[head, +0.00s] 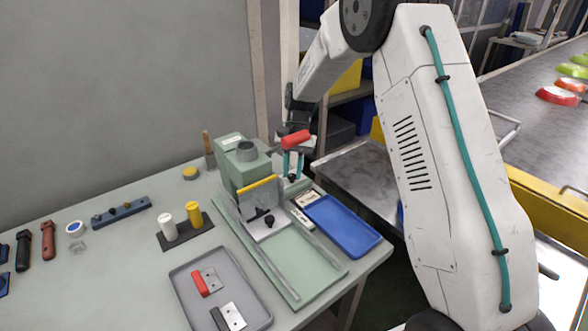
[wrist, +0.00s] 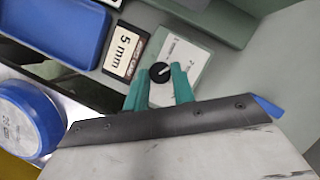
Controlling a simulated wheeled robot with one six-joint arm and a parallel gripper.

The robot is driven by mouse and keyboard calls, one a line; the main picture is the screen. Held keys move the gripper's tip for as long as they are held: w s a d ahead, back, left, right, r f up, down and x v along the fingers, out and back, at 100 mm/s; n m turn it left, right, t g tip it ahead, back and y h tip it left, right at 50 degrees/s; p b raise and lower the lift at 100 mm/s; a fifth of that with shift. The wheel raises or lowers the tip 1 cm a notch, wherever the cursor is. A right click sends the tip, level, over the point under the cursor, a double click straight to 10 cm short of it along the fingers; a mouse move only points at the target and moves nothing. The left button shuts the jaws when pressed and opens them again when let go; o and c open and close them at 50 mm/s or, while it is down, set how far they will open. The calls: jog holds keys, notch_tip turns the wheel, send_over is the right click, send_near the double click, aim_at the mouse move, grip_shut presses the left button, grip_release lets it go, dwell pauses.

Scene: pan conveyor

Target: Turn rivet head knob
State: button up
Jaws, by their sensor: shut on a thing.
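The rivet head knob (wrist: 160,72) is a round black knob with a white pointer line, seen in the wrist view. It is on a pale dial plate (wrist: 187,60) with small markings that I cannot read clearly. The pointer slants up and to the right. My gripper (wrist: 160,82) has teal fingers on the left and right of the knob and is shut on it.
A "5 mm" card (wrist: 125,52) lies left of the dial plate. A blue tray (head: 342,226) is close by at the right. A grey tray (head: 222,283) with red-handled and black-handled pieces is in front. White and yellow cylinders (head: 169,227) stand on a dark base at left.

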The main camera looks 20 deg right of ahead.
jog(key=n, duration=0.2)
jog(key=n+h, duration=0.1)
jog(key=n, duration=0.1)
jog(key=n+h, duration=0.1)
jog(key=n, duration=0.1)
jog(key=shift+w+a+r+g, duration=0.1)
jog(key=shift+w+a+g, duration=0.05)
jog(key=shift+a+g, duration=0.15)
dwell(0.4)
jog(key=o, duration=1)
jog(key=v, duration=0.7)
jog(key=shift+w+r, duration=0.2)
jog(key=shift+r, duration=0.1)
